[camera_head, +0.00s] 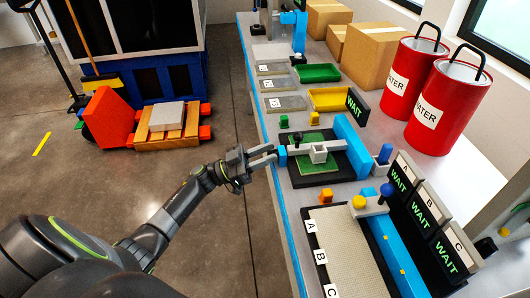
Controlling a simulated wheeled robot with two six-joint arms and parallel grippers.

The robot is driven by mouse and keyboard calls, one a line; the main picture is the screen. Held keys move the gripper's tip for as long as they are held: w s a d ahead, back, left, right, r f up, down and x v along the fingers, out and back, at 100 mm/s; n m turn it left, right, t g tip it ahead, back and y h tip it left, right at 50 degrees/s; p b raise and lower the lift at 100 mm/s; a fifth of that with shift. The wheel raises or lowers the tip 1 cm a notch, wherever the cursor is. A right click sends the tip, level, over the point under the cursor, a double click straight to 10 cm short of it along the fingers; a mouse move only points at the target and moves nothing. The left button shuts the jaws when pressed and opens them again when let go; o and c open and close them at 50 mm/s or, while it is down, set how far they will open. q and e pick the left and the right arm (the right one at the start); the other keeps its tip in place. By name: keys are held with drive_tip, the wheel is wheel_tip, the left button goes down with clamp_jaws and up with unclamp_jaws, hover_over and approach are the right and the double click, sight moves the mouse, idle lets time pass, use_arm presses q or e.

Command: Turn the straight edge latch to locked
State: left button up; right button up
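My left gripper (276,155) reaches over the near side of the bench from the left. Its two fingers are a little apart, with nothing seen between them. The fingertips are close to a small blue block (282,156) at the left end of a grey bar (333,146); I cannot tell whether they touch. The bar crosses a green plate on a black base (312,180). Which part is the latch is unclear. My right gripper is out of view.
Black signs reading WAIT (421,215) stand on the right. Two red water drums (455,100) and cardboard boxes (375,55) stand behind. Green (318,73) and yellow (331,99) trays lie farther along. Open floor and an orange pallet truck (108,118) are left.

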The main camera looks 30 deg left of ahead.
use_arm(q)
drive_tip(key=c, duration=0.6)
drive_tip(key=shift+c, duration=0.2)
